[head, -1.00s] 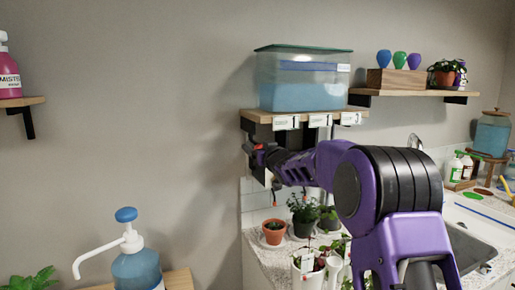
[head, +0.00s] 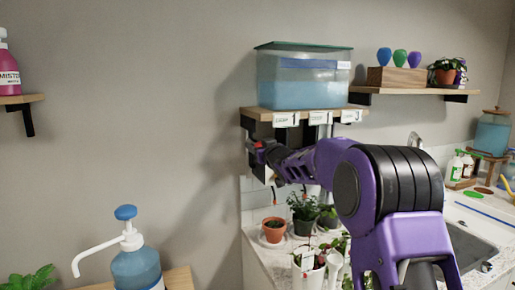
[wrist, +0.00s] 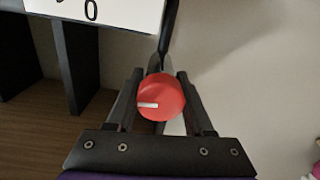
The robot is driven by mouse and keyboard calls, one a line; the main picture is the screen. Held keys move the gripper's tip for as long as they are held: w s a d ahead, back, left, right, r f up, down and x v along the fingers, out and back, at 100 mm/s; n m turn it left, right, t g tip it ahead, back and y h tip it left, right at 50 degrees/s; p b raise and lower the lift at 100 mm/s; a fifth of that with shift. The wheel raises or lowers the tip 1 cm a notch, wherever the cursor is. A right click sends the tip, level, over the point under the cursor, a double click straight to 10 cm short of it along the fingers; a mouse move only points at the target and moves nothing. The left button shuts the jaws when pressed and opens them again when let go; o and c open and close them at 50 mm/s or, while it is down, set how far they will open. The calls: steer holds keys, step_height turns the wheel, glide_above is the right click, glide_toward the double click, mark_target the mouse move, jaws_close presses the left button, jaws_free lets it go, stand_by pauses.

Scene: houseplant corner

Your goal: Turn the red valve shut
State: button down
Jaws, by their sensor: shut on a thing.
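The red valve (wrist: 161,97) is a round knob with a white mark pointing left in the wrist view. My gripper (wrist: 160,80) has one finger on each side of the knob and is shut on it. In the head view my gripper (head: 257,151) is under the left end of the tank shelf, by the wall. The valve is too small and covered there to make out clearly. A clear tank (head: 300,88) with blue water and a green lid stands on the shelf above.
White number labels (head: 286,119) hang on the shelf's front edge above my gripper. Potted plants (head: 304,209) stand on the counter below. A pump bottle (head: 135,265) stands at the lower left. The wall left of my gripper is clear.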

steer(key=n+b, duration=0.2)
steer(key=n, duration=0.2)
steer(key=shift+a+f, duration=0.1)
steer(key=n+b, duration=0.2)
steer(key=n, duration=0.3)
steer(key=shift+s+a, duration=0.1)
steer(key=n+b, duration=0.1)
steer(key=n, duration=0.2)
steer(key=shift+b, duration=0.4)
steer(key=shift+f+n, duration=0.1)
steer(key=shift+n, duration=2.2)
steer(key=shift+c, duration=1.6)
jaws_free()
